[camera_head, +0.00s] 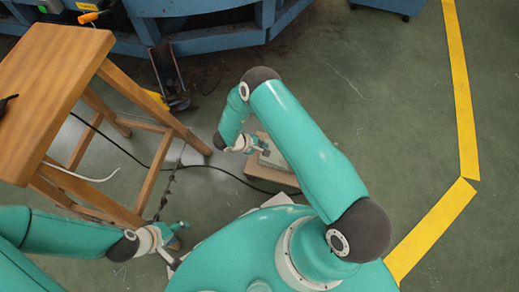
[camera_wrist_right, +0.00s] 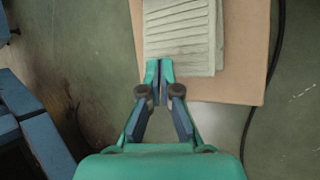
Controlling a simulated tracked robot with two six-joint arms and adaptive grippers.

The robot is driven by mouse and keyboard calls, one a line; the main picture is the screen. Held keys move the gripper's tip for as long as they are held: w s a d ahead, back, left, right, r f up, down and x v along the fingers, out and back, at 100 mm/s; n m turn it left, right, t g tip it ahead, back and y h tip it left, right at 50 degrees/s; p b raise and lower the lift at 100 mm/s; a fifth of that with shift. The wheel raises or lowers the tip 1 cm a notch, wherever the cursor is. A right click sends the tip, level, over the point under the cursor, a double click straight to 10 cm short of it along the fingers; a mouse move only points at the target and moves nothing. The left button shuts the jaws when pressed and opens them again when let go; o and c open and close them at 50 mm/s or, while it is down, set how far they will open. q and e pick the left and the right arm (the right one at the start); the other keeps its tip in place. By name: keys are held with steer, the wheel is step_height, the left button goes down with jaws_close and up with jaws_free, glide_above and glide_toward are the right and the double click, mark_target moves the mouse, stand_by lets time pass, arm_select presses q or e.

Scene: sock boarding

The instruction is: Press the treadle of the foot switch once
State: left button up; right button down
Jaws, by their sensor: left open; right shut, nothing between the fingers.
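The foot switch's treadle looks to be the pale grey ribbed plate (camera_wrist_right: 180,32), lying on a tan board (camera_wrist_right: 238,60) on the floor. In the head view the plate (camera_head: 272,158) and board (camera_head: 283,177) are partly hidden by my right arm. My right gripper (camera_head: 262,147) is shut and empty, pointing at the plate. In the right wrist view its fingertips (camera_wrist_right: 160,68) overlap the plate's near left edge; I cannot tell whether they touch it. My left gripper (camera_head: 178,246) is open and empty near the wooden stand's legs, away from the plate.
A wooden stand (camera_head: 50,85) with long legs is at the left. A dark upright object with a yellow part (camera_head: 168,75) stands behind it. A black cable (camera_head: 228,173) runs along the floor to the board. Blue machinery (camera_head: 215,40) is at the back. Floor at right is clear.

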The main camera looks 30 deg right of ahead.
steer(key=shift+f, duration=0.15)
steer(key=shift+w+f+b, duration=0.1)
steer(key=shift+f+b, duration=0.15)
steer(key=shift+b, duration=0.2)
steer(key=shift+w+a+f+b, duration=0.1)
steer(key=shift+f+b, duration=0.5)
steer(key=shift+f, duration=0.05)
steer(key=shift+w+a+f+b, duration=0.1)
steer(key=shift+f+b, duration=0.5)
steer(key=shift+f, duration=0.05)
stand_by(1.3)
steer(key=shift+r, duration=0.1)
stand_by(0.5)
steer(key=shift+s+d+r+p, duration=0.1)
steer(key=shift+s+r+p, duration=0.05)
steer(key=shift+r+p, duration=0.65)
steer(key=shift+s+d+r+p, duration=0.1)
steer(key=shift+s+r+p, duration=0.05)
steer(key=shift+r+p, duration=0.6)
steer(key=shift+r, duration=0.2)
steer(key=r+p, duration=0.2)
steer(key=r, duration=0.1)
steer(key=r+p, duration=0.1)
steer(key=p, duration=0.1)
steer(key=shift+s+d+r, duration=0.3)
steer(key=shift+s+r, duration=0.05)
steer(key=shift+r, duration=0.05)
